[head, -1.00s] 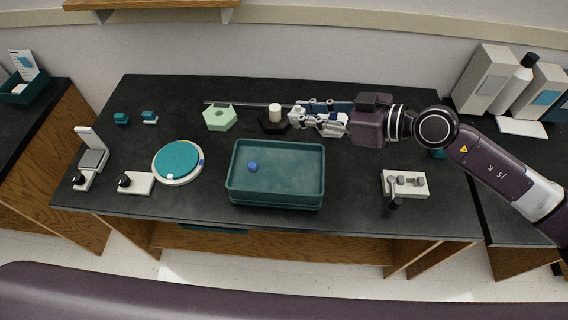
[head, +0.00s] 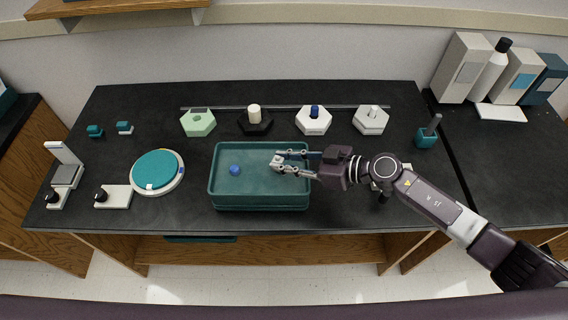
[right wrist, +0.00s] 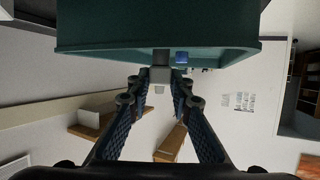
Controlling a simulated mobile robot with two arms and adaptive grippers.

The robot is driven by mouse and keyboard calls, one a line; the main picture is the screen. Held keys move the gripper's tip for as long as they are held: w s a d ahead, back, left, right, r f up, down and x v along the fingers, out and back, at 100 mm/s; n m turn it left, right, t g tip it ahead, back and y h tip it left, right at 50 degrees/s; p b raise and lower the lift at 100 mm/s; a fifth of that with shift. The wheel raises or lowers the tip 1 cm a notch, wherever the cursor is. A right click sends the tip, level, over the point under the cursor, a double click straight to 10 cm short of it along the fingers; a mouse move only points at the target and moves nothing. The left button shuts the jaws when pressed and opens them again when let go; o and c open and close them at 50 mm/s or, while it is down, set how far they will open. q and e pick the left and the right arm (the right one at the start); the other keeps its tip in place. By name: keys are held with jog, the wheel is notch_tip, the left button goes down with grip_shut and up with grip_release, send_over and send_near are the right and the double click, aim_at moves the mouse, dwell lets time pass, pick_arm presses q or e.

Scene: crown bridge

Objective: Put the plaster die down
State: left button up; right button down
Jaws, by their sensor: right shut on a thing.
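My right gripper (head: 282,162) is shut on the small whitish plaster die (head: 276,162) over the right half of the teal tray (head: 214,190). In the right wrist view the die (right wrist: 160,74) sits between the fingertips (right wrist: 156,84), with the tray wall (right wrist: 110,30) close by. I cannot tell whether the die touches the tray floor. A blue die (head: 235,169) lies in the tray's left half, and it also shows in the right wrist view (right wrist: 182,57). My left gripper is not in view.
Behind the tray stand hexagonal holders: green (head: 198,124), black with a cream piece (head: 255,122), white with a blue piece (head: 313,122), and pale with a white piece (head: 371,122). A round teal-topped plate (head: 157,170) is left of the tray. A teal cup (head: 427,138) stands right.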

jog(key=shift+f, duration=0.35)
jog(key=shift+f, duration=0.1)
jog(key=shift+f, duration=0.1)
jog(key=c, duration=1.7)
grip_release()
jog(key=shift+c, duration=0.2)
jog(key=shift+d+r, duration=0.15)
jog(key=shift+r, duration=0.1)
jog(key=b+v, duration=0.2)
jog(key=v, duration=0.9)
jog(key=shift+s+d, duration=0.25)
jog(key=shift+d, duration=0.05)
